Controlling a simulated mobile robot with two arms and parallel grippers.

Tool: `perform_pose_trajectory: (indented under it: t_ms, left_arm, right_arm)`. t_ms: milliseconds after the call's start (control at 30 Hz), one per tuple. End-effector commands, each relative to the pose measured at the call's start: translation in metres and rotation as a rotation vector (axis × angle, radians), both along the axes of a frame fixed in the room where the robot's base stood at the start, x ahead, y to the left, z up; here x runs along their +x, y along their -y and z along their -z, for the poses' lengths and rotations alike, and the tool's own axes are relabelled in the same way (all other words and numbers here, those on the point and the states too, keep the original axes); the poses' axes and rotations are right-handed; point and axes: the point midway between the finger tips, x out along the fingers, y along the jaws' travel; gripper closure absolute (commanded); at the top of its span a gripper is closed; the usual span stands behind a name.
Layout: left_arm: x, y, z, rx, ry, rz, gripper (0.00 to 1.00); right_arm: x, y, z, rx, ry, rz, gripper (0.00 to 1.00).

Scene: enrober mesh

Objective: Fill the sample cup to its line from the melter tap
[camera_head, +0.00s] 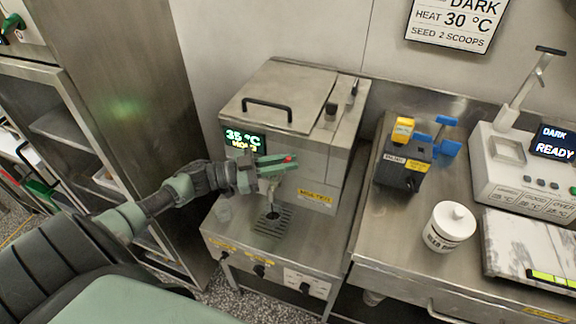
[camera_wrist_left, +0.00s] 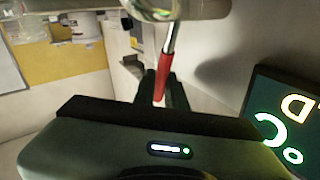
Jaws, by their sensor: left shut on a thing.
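The melter (camera_head: 318,165) is a steel box with a green-lit display (camera_head: 244,140) reading about 35 °C. My left gripper (camera_head: 280,165) is at its front, shut on the red tap handle (camera_head: 289,158). In the left wrist view the red handle (camera_wrist_left: 162,78), on a thin metal stem, sits between the dark fingers. A slotted drip tray (camera_head: 272,221) lies below the tap. The spout is mostly hidden by my gripper.
On the right counter are a black-and-yellow device with blue handles (camera_head: 405,160), a white lidded jar (camera_head: 450,227) and a white machine showing READY (camera_head: 520,150). A marble slab (camera_head: 525,245) lies at the front right. Steel shelving (camera_head: 70,130) stands at the left.

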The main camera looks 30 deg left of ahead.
Motion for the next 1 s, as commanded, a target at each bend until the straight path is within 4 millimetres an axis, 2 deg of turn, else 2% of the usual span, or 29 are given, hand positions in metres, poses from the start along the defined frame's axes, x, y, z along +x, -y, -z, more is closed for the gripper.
perform_pose_trajectory:
  t_ms: [33,100,300,700,733,800,1000]
  left_arm:
    - [0.000,-0.005,0.007,-0.053,0.014,-0.003,1.00]
    - [-0.002,-0.012,0.006,-0.134,0.034,-0.003,1.00]
    - [-0.006,-0.028,0.000,-0.314,0.080,-0.002,1.00]
    - [-0.007,-0.032,-0.007,-0.365,0.091,-0.003,1.00]
    - [-0.007,-0.032,-0.007,-0.365,0.091,-0.003,0.85]
    - [-0.007,-0.032,-0.007,-0.365,0.091,-0.003,0.66]
    - [-0.007,-0.032,-0.006,-0.363,0.090,-0.002,0.66]
  right_arm:
    - [0.000,0.000,0.016,0.000,0.000,0.000,0.64]
    - [0.000,0.000,0.029,0.000,0.000,0.000,0.64]
    - [0.000,0.000,0.051,0.000,0.000,0.000,0.64]
    - [0.000,0.000,0.052,0.000,0.000,0.000,0.64]
    - [0.000,0.000,0.052,0.000,0.000,0.000,0.64]
    - [0.000,0.000,0.052,0.000,0.000,0.000,0.64]
    - [0.000,-0.002,0.052,0.002,0.000,0.001,0.64]
